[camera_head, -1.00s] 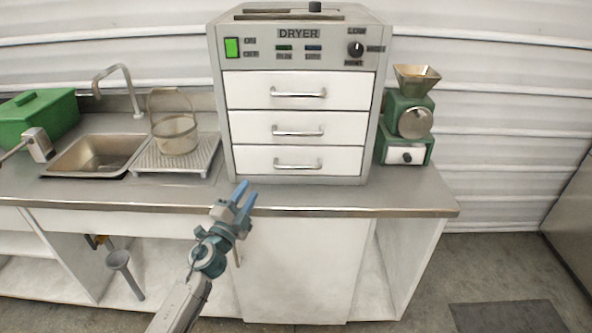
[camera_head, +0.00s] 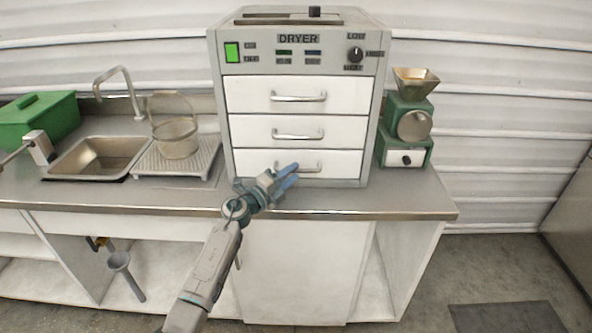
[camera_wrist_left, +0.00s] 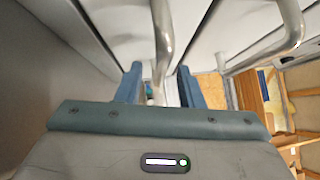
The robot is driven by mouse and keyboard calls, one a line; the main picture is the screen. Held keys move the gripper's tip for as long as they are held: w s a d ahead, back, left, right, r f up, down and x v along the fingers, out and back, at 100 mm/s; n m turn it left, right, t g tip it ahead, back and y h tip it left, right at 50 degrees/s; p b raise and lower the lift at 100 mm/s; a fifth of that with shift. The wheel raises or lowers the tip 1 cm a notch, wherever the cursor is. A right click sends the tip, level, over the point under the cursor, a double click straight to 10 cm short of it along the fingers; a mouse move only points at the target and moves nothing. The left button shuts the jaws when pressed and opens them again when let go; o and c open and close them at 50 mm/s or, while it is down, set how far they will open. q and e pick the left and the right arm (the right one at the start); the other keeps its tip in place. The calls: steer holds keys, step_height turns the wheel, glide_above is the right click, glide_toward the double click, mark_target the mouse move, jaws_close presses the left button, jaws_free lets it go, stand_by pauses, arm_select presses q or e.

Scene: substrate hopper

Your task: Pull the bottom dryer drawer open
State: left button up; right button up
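The grey dryer (camera_head: 298,52) stands on the counter with three white drawers, all closed. The bottom drawer (camera_head: 343,165) has a metal bar handle (camera_head: 313,167), partly hidden by my left gripper. My left gripper (camera_head: 288,174) is at this handle, with blue fingers pointing at the drawer front. In the left wrist view the gripper's fingers (camera_wrist_left: 158,88) are apart, and a metal bar handle (camera_wrist_left: 162,38) runs into the gap between them. Whether a finger touches it I cannot tell. My right gripper is not in view.
A second handle (camera_wrist_left: 291,22) shows in the wrist view. A sink (camera_head: 98,157), a drain tray with a basket (camera_head: 176,137) and a green box (camera_head: 40,117) are to the left. A green grinder (camera_head: 408,125) stands right of the dryer. The counter's front strip is bare.

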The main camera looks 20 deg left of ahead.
arm_select(q)
steer(key=shift+x, duration=1.1)
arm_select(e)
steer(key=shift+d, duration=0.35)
arm_select(q)
jaws_close()
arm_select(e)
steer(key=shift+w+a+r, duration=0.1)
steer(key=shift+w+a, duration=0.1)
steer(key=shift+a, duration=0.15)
